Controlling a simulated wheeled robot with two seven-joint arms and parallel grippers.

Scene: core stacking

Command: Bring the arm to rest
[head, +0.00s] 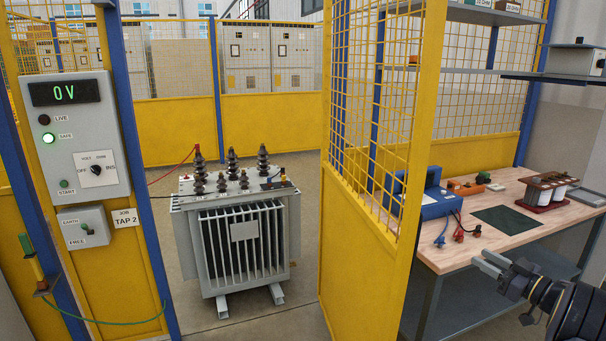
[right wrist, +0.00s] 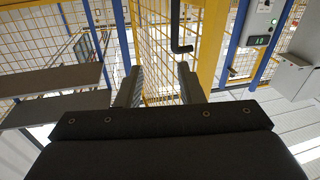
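My right gripper (head: 488,263) is at the lower right of the head view, in front of the workbench's front edge, with its fingers pointing left. In the right wrist view its two fingers (right wrist: 159,78) stand apart with nothing between them. The dark right wrist (head: 575,310) comes in from the lower right corner. My left arm and gripper do not show.
The wooden workbench (head: 440,257) bears a blue instrument (head: 437,203), a green mat (head: 506,220) and a coil unit (head: 548,190). A yellow mesh partition (head: 363,270) stands left of it. Beyond are a grey transformer (head: 245,232) and a control panel (head: 75,135) reading 0V.

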